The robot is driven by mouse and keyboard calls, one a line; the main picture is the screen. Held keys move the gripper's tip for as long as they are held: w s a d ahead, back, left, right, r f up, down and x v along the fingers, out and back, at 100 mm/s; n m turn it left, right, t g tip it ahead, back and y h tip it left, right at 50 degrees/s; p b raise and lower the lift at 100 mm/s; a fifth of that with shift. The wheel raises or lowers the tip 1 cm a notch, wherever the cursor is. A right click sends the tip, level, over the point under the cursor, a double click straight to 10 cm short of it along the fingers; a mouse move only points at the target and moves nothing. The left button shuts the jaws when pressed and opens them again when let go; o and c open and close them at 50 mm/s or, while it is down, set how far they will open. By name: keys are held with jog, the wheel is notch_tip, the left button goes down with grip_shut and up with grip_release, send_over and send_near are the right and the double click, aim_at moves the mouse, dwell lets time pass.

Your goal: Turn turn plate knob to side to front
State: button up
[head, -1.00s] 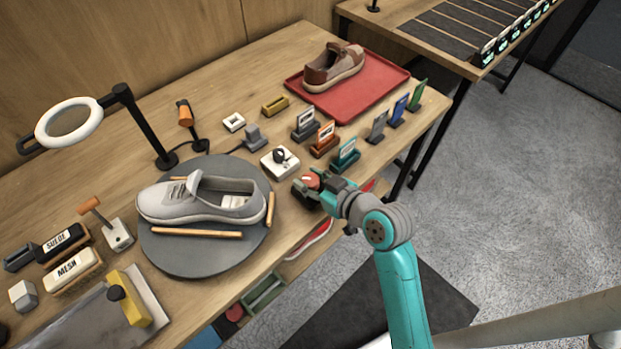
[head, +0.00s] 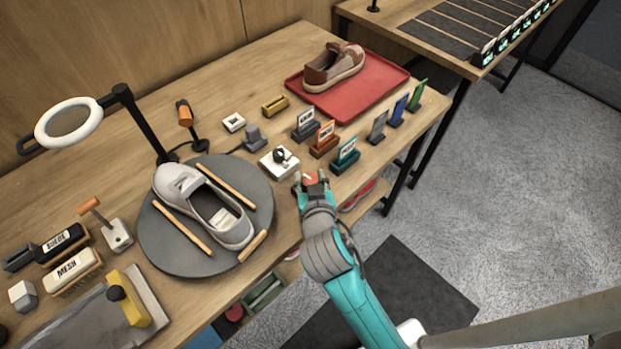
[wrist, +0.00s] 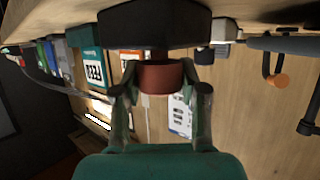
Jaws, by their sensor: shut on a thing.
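The turn plate (head: 170,247) is a round dark grey disc on the bench at centre left. The red turn plate knob (head: 311,179) is at the bench's front edge, right of the plate. My gripper (head: 311,184) is shut on it, and the fingers partly cover it. In the wrist view the knob (wrist: 160,76) sits between the two fingertips, in front of a dark block.
A white switch box (head: 279,163) and small card holders (head: 345,156) stand just behind the knob. A ring lamp (head: 70,122) stands at left. A brown shoe rests on a red tray (head: 385,76) at back right. Open floor lies to the right.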

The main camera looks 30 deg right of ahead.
jog(key=shift+m+g+h, duration=1)
jog(key=shift+m+h, duration=0.8)
jog(key=shift+h, duration=0.1)
jog(key=o, duration=1.2)
jog(key=shift+c, duration=0.2)
jog(key=v, duration=1.2)
jog(key=shift+w+a, duration=0.1)
